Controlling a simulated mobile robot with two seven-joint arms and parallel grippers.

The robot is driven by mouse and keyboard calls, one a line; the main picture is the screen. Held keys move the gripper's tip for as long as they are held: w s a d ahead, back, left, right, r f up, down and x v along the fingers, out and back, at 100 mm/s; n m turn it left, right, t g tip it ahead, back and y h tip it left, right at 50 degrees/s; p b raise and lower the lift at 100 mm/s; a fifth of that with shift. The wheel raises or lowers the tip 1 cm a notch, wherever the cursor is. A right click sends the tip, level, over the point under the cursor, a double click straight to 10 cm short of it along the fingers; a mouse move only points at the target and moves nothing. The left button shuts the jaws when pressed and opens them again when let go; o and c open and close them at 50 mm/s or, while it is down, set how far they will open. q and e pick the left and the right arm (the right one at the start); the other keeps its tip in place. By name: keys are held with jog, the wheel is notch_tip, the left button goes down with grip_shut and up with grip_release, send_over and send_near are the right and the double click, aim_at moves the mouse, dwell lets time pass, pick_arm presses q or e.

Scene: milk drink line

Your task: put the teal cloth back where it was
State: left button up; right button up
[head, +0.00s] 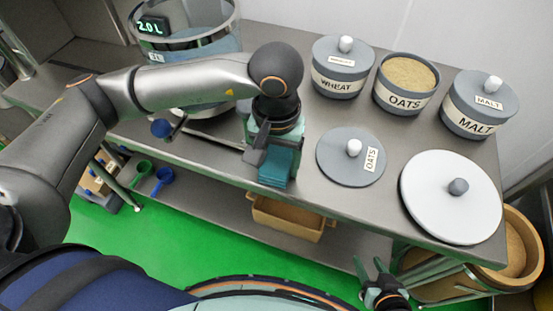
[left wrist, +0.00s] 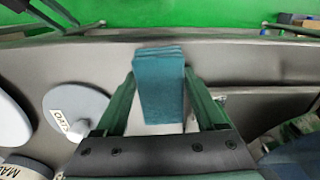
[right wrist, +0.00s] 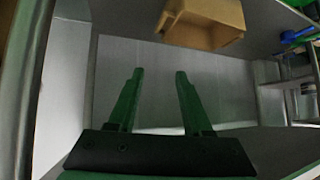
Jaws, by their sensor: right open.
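The teal cloth (head: 275,172) is a folded block at the front of the steel table. My left gripper (head: 272,165) points down over it and partly hides it in the head view. In the left wrist view the cloth (left wrist: 160,85) sits between the two fingertips, which meet its sides, so the gripper looks shut on it. I cannot tell whether the cloth touches the table. My right gripper (head: 375,275) is low, in front of the table's edge at the right. In the right wrist view its fingers (right wrist: 155,80) are apart with nothing between them.
The table holds wheat (head: 341,66), oats (head: 405,83) and malt (head: 479,104) jars, the oats one open. The oats lid (head: 350,157) and a white lid (head: 451,196) lie in front. A steel vessel (head: 188,40) stands left. A tan bin (head: 288,219) is on the shelf below.

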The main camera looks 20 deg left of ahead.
aim_at(276, 160)
pick_arm(q)
jog(key=o, duration=0.4)
pick_arm(e)
jog(key=shift+a+r, duration=0.1)
jog(key=shift+r, duration=0.05)
pick_arm(q)
jog(key=shift+r, duration=0.1)
pick_arm(e)
jog(key=shift+r, duration=0.1)
pick_arm(q)
jog(key=shift+r+p, duration=0.1)
jog(key=shift+p, duration=0.3)
jog(key=shift+r+p, duration=0.4)
jog(key=shift+r, duration=0.2)
jog(key=shift+w+a+r+b, duration=0.1)
jog(key=shift+r+b, duration=0.05)
jog(key=shift+r, duration=2.7)
jog(key=shift+w+r+b, duration=0.1)
jog(key=shift+r+b, duration=0.05)
jog(key=shift+r, duration=2.65)
pick_arm(e)
jog(key=shift+d+r, duration=0.25)
jog(key=shift+d, duration=0.15)
